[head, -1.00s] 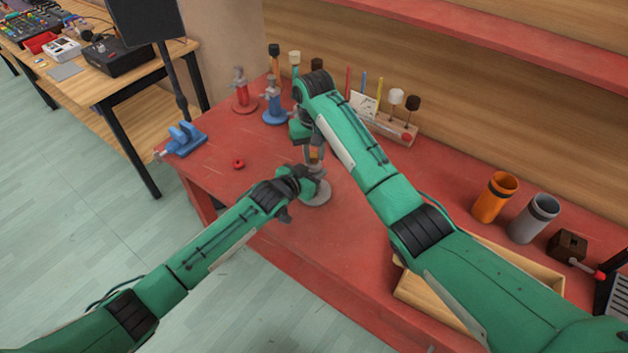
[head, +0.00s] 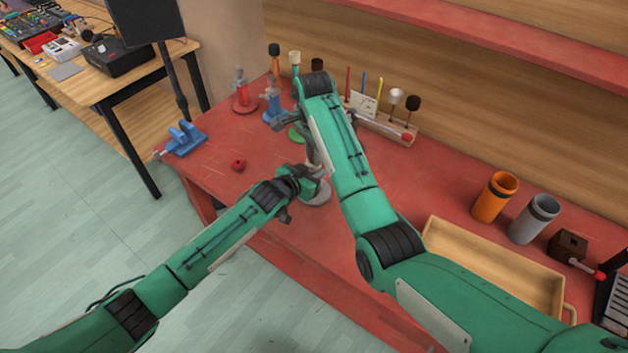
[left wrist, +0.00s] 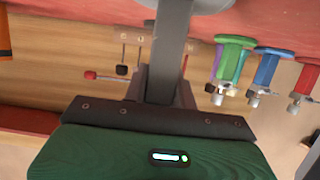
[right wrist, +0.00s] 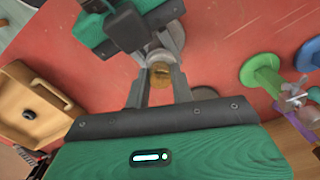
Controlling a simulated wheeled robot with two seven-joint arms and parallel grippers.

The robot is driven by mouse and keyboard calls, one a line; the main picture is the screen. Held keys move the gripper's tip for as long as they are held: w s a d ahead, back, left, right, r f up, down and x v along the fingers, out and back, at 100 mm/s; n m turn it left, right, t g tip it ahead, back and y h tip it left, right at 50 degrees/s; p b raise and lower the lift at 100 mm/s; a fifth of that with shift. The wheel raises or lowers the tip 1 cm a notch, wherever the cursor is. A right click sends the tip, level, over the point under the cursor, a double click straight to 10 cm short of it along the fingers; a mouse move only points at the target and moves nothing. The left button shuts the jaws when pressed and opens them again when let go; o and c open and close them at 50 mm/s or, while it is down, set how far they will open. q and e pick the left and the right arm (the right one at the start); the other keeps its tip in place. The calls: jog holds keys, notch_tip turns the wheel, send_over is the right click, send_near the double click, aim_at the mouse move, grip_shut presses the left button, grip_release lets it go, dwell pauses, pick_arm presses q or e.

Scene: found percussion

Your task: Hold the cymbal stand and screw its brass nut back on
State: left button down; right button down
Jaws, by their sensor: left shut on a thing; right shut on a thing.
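The cymbal stand has a round grey base (head: 318,193) on the red table, and it appears upright. My left gripper (head: 305,178) is shut on its post from the left; the gripper's fingers also show in the left wrist view (left wrist: 173,45). My right gripper (right wrist: 160,80) is above it, shut on the brass nut (right wrist: 160,72), in line with the stand's top. Whether the nut's thread is engaged cannot be told. In the head view my right forearm hides the nut and most of the right gripper.
Red (head: 242,98), blue (head: 272,105) and green (head: 296,133) stands are just behind. A rack of mallets (head: 385,126) stands at the back. A wooden tray (head: 480,268) lies right, near orange (head: 494,200) and grey (head: 533,222) cups. A small red part (head: 238,164) lies left.

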jog(key=c, duration=1.2)
grip_release()
jog(key=shift+r, duration=2.3)
jog(key=shift+c, duration=0.5)
